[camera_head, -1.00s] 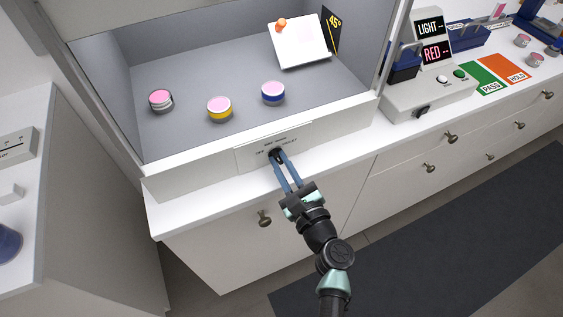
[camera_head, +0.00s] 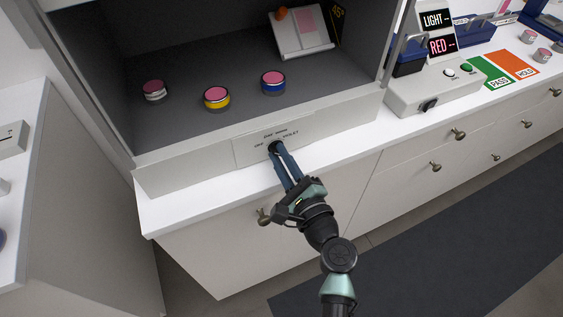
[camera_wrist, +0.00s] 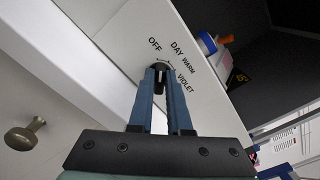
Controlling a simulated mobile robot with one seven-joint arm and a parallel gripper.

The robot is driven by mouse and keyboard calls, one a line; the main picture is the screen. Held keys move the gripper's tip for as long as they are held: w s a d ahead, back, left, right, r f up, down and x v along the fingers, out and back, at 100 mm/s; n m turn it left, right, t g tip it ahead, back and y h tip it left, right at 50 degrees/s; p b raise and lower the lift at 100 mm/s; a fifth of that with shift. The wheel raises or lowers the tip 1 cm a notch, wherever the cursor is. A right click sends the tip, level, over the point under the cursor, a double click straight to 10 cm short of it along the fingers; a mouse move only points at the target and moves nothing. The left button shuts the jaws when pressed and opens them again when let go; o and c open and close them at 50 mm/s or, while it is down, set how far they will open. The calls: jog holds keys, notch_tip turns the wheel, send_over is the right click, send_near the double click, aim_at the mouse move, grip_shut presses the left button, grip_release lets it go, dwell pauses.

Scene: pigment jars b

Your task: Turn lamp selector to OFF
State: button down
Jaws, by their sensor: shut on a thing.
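The lamp selector is a black knob (camera_wrist: 158,85) on the pale front panel (camera_head: 320,122) of the booth. The panel's labels read OFF, DAY, WARM and VIOLET around the knob in the wrist view. My gripper (camera_head: 276,150) is shut on the knob, its two blue fingers on either side of it; it also shows in the wrist view (camera_wrist: 161,76). The fingers hide part of the knob, and I cannot tell for certain which label its pointer faces. The booth interior (camera_head: 190,65) is dark.
Inside the booth stand a white-banded jar (camera_head: 154,90), a yellow-banded jar (camera_head: 216,98), a blue-banded jar (camera_head: 273,82) and a tilted white stand (camera_head: 300,38). A control box (camera_head: 436,92) with buttons sits to the right. A drawer knob (camera_head: 264,216) lies beside my wrist.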

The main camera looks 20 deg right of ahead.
jog(key=shift+f+n+b, duration=0.1)
jog(key=shift+n+b, duration=0.75)
jog(key=shift+n, duration=0.35)
jog(key=c, duration=0.9)
grip_release()
jog(key=shift+o, duration=0.2)
jog(key=s+b, duration=0.2)
jog(key=s, duration=1.1)
jog(key=shift+d, duration=0.2)
